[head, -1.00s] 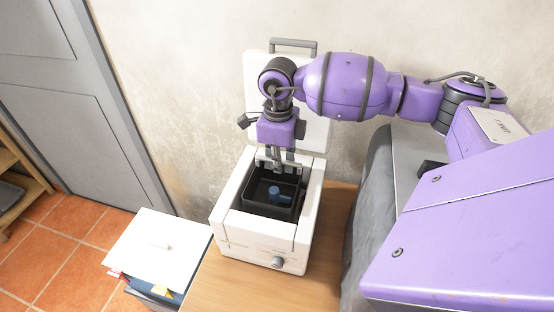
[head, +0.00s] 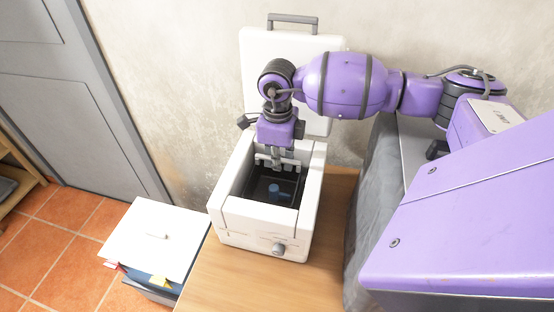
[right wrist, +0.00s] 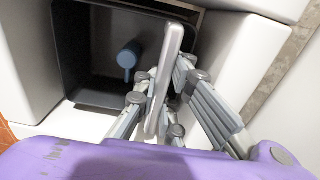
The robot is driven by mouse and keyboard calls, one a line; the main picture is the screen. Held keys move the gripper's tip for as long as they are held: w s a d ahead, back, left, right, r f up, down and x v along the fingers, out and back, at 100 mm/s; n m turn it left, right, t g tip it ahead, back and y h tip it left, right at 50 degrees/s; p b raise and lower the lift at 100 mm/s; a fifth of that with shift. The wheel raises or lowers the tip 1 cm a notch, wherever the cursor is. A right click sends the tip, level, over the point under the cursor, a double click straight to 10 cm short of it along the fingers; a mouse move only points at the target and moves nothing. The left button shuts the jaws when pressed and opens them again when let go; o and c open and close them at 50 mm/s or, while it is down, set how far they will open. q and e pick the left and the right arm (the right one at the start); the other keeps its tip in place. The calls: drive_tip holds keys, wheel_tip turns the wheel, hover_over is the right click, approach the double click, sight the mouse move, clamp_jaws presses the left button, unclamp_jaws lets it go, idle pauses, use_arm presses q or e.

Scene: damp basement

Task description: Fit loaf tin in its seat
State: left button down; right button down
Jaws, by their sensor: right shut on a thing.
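The white machine (head: 240,232) stands on the wooden top with its lid (head: 290,45) raised at the back. The dark loaf tin (head: 262,187) is inside its well, and the rim looks below the machine's top edge. A blue paddle-shaped piece (head: 274,187) shows inside the tin. The tin's underside and the seat are hidden. My left gripper is not in view.
The white walls of the machine surround the tin closely. A knob (head: 279,249) sits on its front. A box with white paper on top (head: 150,240) stands at the left. A dark grey bulk (head: 375,190) stands at the right. The wooden top (head: 250,285) is clear in front.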

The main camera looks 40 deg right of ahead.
drive_tip(key=shift+f, duration=0.25)
idle(0.6)
drive_tip(key=c, duration=1.8)
unclamp_jaws()
drive_tip(key=shift+o, duration=0.2)
wheel_tip(320, 180, up, 12)
drive_tip(key=shift+r, duration=0.1)
